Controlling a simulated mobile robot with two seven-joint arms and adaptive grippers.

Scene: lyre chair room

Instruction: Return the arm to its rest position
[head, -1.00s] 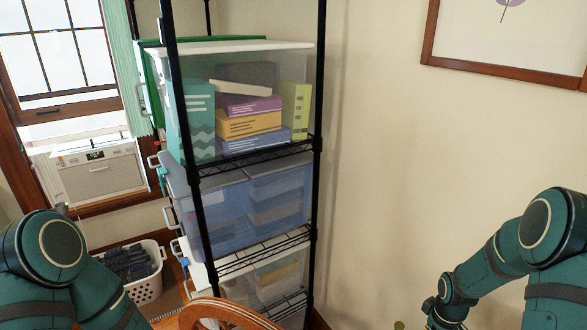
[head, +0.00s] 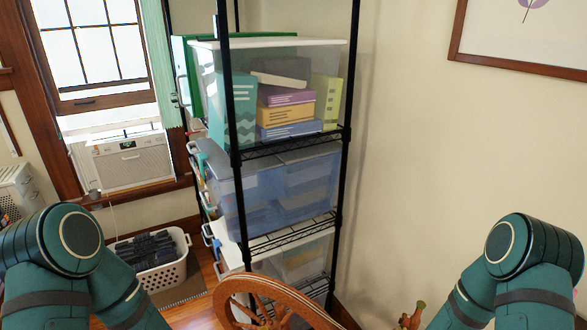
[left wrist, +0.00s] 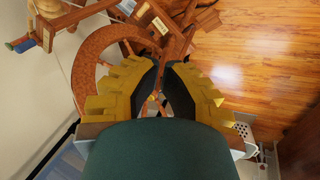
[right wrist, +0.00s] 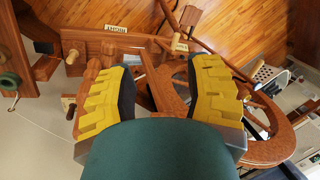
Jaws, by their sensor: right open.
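My two teal arms rise at the lower left and lower right of the head view, bent at similar heights; neither gripper shows there. In the left wrist view my left gripper (left wrist: 161,66) has its yellow, dark-padded fingers close together at the tips, with no object visible between them. Whether it is fully shut is unclear. In the right wrist view my right gripper (right wrist: 160,68) is open and empty, its fingers well apart. A wooden spinning wheel (head: 222,290) stands low in front, and both wrist views show its parts beyond the fingers.
A black wire shelf (head: 355,60) holds clear bins, including a blue one (head: 275,192). A white laundry basket (head: 178,272) sits on the floor at left, below an air conditioner (head: 133,163) in the window. The wall (head: 440,180) at right is bare below a framed picture (head: 520,64).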

